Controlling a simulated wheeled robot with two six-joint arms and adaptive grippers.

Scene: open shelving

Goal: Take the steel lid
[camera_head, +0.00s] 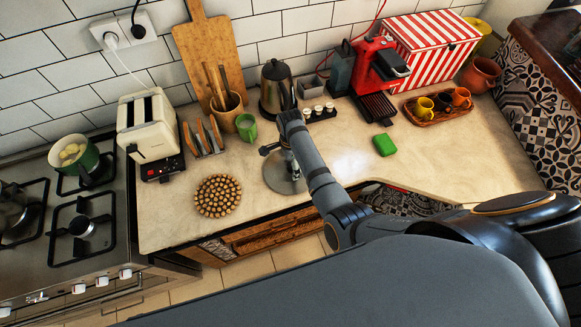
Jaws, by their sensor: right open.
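The steel lid (278,182) is a round grey disc lying on the beige counter near its front edge, in the middle of the head view. My right gripper (282,161) is over the lid, pointing down, with its fingers open. The gripper and my right forearm hide part of the lid. I cannot tell whether the fingers touch it. My left gripper is not in view.
A round wooden trivet (218,196) lies left of the lid. A green cup (246,127), a kettle (276,88) and spice jars (318,111) stand behind. A green sponge (385,145) lies to the right. Counter between sponge and lid is mostly clear.

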